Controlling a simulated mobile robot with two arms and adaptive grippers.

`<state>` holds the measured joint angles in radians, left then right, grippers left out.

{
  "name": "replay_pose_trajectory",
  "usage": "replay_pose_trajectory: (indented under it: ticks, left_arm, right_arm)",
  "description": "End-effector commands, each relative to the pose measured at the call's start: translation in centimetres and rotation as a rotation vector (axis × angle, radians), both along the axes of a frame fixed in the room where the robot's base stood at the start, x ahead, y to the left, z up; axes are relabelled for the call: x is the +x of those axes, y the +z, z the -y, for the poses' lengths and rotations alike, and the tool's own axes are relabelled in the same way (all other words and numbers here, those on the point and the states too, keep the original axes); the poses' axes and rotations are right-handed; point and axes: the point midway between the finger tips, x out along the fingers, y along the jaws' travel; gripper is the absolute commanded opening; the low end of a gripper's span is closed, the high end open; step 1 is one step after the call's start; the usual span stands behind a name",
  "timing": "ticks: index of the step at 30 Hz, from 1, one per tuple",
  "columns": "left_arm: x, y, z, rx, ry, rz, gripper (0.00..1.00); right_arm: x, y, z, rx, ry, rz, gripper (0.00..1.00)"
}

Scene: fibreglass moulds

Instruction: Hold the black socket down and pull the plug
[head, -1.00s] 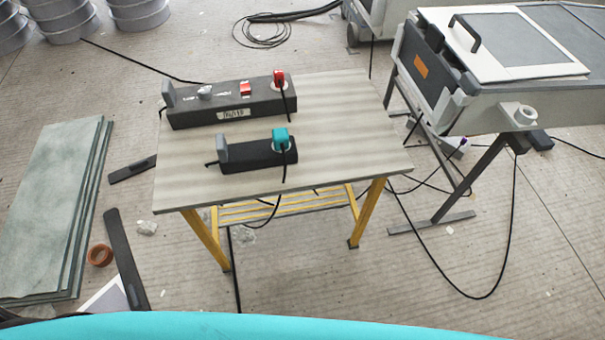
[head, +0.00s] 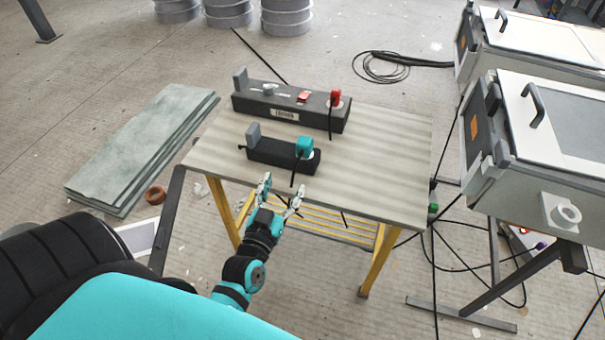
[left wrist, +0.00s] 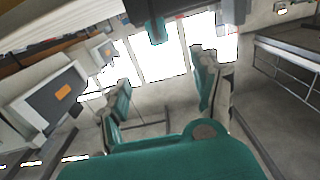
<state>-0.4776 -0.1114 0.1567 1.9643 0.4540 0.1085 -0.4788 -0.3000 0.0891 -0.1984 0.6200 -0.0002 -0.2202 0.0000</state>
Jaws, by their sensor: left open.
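The black socket (head: 266,151) lies near the front of a light wooden-topped table, with a grey upright piece at its left end. A teal plug (head: 304,146) sits in its right part, and a black cord hangs from the plug over the table's front edge. My left gripper (head: 280,192) is open and empty at the front edge, just short of the socket. Its two fingers also show in the left wrist view (left wrist: 163,95), with neither socket nor plug recognisable between them. My right gripper is not in view.
A larger dark power box (head: 262,103) with a red plug (head: 336,97) stands behind the socket. The table (head: 390,160) is bare on the right. Grey machines (head: 560,120) stand to the right, and green-grey sheets (head: 145,145) lie on the floor at left.

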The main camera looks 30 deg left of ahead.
Motion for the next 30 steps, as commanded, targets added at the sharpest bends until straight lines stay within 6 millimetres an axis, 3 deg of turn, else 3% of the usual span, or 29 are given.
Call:
replay_pose_trajectory:
  ticks: [9, 21, 30]
  left_arm:
    - [4.8, 0.2, -1.1, 0.000, -0.001, 0.004, 0.65]
    - [12.5, 0.1, -2.9, 0.000, -0.001, 0.001, 0.65]
    - [16.2, 0.0, -3.8, 0.000, -0.002, -0.001, 0.65]
  right_arm:
    - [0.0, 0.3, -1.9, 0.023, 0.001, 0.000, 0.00]
    - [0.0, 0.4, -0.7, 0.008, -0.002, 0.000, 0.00]
    - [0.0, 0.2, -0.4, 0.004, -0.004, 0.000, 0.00]
